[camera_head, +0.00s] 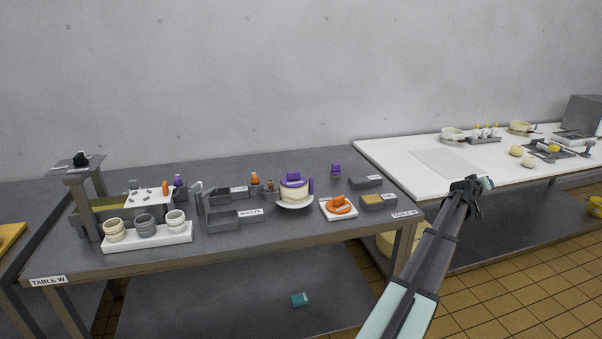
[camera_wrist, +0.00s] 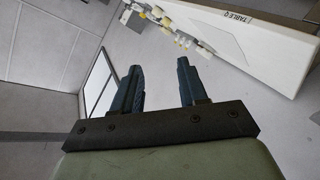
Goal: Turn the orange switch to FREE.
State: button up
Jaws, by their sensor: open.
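The orange switch (camera_head: 341,205) is a round orange knob on a white square base, near the front right of the grey table labelled TABLE W (camera_head: 310,225). Any lettering on its base is too small to read. My gripper (camera_head: 487,184) is over the near part of the white table, to the right of the switch and well apart from it. In the wrist view my gripper (camera_wrist: 158,78) shows two dark fingers spread apart with nothing between them. The switch does not show in the wrist view.
A small grey tray (camera_head: 379,201) stands just right of the switch. A cream and purple round vessel (camera_head: 294,192) stands to its left, with a labelled grey bin (camera_head: 223,220) beyond. The white table (camera_head: 400,170) holds several items at its far side.

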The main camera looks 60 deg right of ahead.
jog(key=w+d+r+t+y, duration=0.1)
jog(key=w, duration=1)
jog(key=w+d+r+t+y, duration=0.1)
jog(key=w+r+t, duration=0.1)
jog(key=w, duration=0.9)
jog(key=n+t+y, duration=0.4)
jog(key=t+y, duration=0.2)
jog(key=y, duration=0.3)
send_near(254, 175)
jog(key=x, duration=0.8)
jog(key=shift+w+d+f, duration=0.1)
jog(key=shift+d+f, duration=0.1)
jog(key=shift+f, duration=0.1)
jog(key=shift+c, duration=0.2)
grip_shut()
